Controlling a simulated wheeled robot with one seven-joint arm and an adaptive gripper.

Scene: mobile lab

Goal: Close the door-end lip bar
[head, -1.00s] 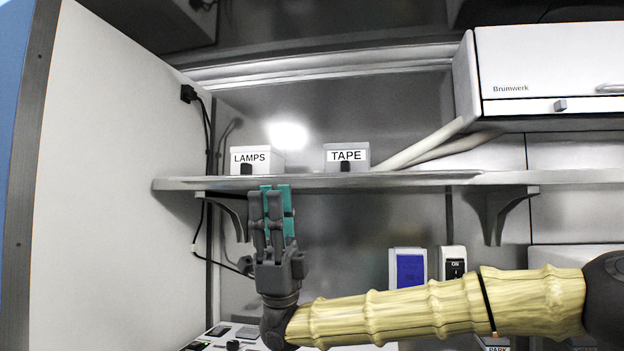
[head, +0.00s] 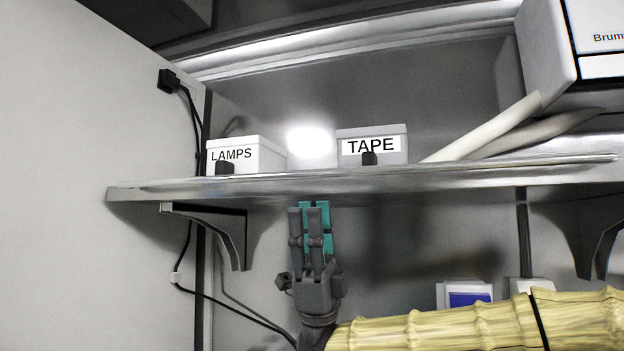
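A long pale metal bar or rim (head: 450,172) runs along the front edge of the wall shelf. Its right end shows as a rounded tip at the far right. I cannot tell a separate door-end bar from the shelf edge, nor whether it is raised or lowered. My gripper (head: 312,206) points straight up below the shelf front, under the gap between the two boxes. Its grey fingers with teal pads stand close together, look shut, and hold nothing visible. The fingertips are near the shelf's underside edge; contact cannot be told.
A LAMPS box (head: 262,155) and a TAPE box (head: 388,133) stand on the shelf. Pale tubes (head: 490,130) lean at right beside a white cabinet (head: 548,55). A bracket (head: 232,235) and a cable (head: 190,290) hang below the shelf at left, by the white panel (head: 80,180).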

